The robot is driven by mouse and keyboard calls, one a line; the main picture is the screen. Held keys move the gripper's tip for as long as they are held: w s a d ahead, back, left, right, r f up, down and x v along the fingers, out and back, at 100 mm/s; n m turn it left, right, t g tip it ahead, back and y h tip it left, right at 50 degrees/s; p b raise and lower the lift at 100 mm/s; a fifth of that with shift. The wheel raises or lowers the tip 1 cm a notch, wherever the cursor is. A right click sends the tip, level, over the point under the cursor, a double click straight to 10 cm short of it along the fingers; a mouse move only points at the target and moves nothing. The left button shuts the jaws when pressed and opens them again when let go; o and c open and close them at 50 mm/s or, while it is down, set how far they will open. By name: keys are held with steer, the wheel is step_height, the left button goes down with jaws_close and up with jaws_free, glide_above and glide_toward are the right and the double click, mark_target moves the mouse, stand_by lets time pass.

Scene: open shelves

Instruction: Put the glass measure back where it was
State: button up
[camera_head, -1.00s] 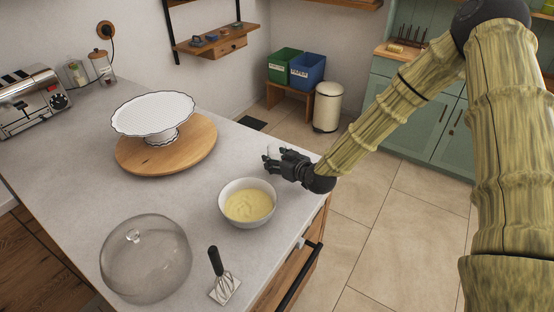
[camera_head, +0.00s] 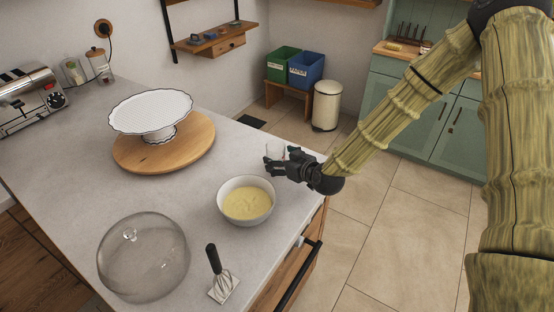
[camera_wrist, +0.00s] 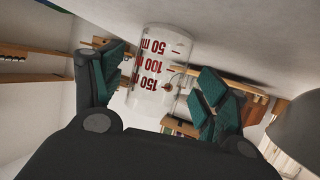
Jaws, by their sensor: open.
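The glass measure (camera_wrist: 158,70) is a clear cylinder with red marks for 50, 100 and 150. In the wrist view it sits between the two spread fingers of my gripper (camera_wrist: 155,88), with a gap visible on the right side. The wrist picture is upside down, and the measure's base is at the grey counter. In the head view the measure (camera_head: 275,149) shows small and pale just behind my gripper (camera_head: 272,162), near the counter's right edge. My gripper is open around it; its lower part is hidden by the fingers.
A bowl of yellow batter (camera_head: 246,201) stands close in front of my gripper. A white cake stand (camera_head: 152,112) on a round wooden board (camera_head: 190,150) is to the left. Bare counter lies between board and bowl.

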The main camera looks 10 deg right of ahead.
steer(key=b+v, duration=0.2)
steer(key=v, duration=0.6)
steer(key=shift+s+d+r, duration=0.15)
steer(key=shift+s+r, duration=0.05)
steer(key=shift+s, duration=0.15)
